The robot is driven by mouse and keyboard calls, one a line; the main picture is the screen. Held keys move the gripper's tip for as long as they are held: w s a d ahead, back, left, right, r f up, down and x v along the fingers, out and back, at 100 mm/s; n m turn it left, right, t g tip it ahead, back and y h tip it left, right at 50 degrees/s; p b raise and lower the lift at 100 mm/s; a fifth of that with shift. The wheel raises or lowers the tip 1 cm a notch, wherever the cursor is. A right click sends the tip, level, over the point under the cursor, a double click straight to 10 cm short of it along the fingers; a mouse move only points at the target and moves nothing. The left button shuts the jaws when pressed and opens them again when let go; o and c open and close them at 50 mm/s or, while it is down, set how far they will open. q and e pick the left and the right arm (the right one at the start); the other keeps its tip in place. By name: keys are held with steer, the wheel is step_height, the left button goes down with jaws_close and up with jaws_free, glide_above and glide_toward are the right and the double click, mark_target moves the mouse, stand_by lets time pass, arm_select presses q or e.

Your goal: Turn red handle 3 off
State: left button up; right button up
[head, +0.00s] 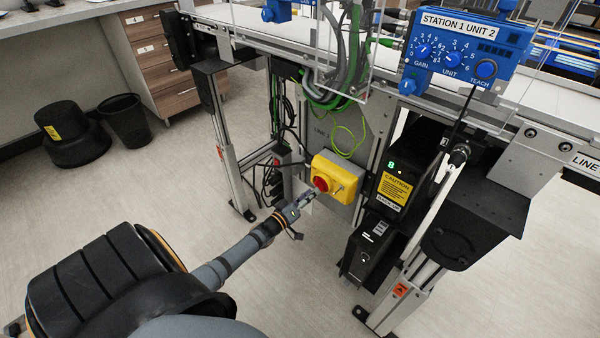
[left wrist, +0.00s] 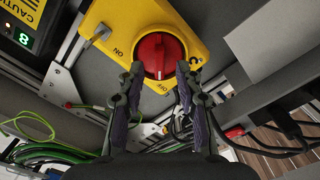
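The red handle (head: 320,184) is a round rotary knob on a yellow switch box (head: 344,176), mounted on the grey panel under the conveyor. In the left wrist view the handle (left wrist: 161,55) has a raised grip bar running up and down the picture. Small labels show on the yellow face (left wrist: 120,28) beside it; one reads ON, the lower one is hard to read. My left gripper (head: 308,199) is in front of the handle. Its fingers (left wrist: 160,76) are apart at the handle's lower edge, one on each side; whether they touch it is unclear. My right gripper is not in view.
A black box with a yellow caution label (head: 392,190) stands right of the switch. Green and grey cables (head: 345,75) hang above it, and dark cables (head: 272,180) lie to its left. A blue control unit (head: 460,50) is on the conveyor. The floor (head: 200,170) at left is open.

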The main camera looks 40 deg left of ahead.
arm_select(q)
steer(key=s, duration=0.9)
steer(key=shift+a, duration=0.35)
